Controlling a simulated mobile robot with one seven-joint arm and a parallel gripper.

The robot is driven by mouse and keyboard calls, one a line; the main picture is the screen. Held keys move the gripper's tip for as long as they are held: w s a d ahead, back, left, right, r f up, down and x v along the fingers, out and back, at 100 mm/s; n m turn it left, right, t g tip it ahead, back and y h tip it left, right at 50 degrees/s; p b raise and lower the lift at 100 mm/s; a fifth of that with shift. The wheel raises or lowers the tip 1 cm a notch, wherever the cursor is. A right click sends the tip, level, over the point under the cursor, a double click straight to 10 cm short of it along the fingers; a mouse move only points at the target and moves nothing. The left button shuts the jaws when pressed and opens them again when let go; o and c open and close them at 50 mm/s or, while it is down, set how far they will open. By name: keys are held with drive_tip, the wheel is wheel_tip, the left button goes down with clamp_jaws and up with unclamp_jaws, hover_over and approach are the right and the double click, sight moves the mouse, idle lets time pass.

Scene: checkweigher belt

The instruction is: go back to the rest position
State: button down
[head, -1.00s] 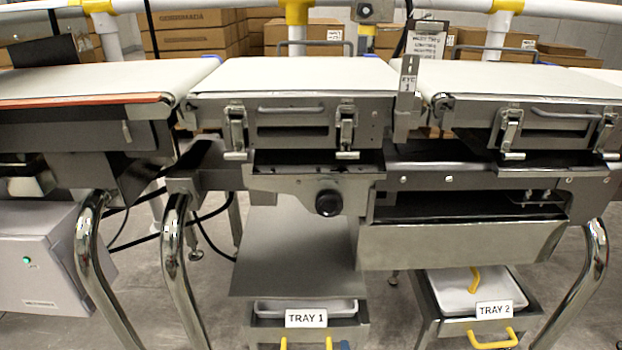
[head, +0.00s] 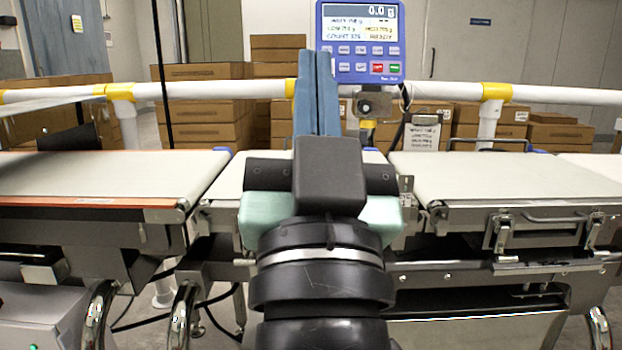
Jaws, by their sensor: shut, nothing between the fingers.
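My gripper (head: 317,62) is in the middle of the head view, pointing up and away over the middle weighing belt (head: 225,183). Its two blue fingers are together with nothing between them. My arm and gripper hide most of the middle belt and the front below it.
A left belt (head: 110,175) and a right belt (head: 500,175) flank the middle one, all bare. A blue display (head: 361,42) reading 0.0 stands behind, close right of the fingers. A white rail (head: 230,90) with yellow joints runs behind the belts. Brown boxes (head: 205,105) are stacked beyond.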

drive_tip(key=s+r+n+t, duration=0.1)
drive_tip(key=s+r+t, duration=0.1)
drive_tip(key=s+r, duration=0.4)
wheel_tip(320, 180, up, 37)
drive_tip(key=p, duration=3.8)
drive_tip(key=shift+w+a, duration=0.2)
drive_tip(key=shift+w, duration=0.1)
drive_tip(key=shift+r, duration=0.1)
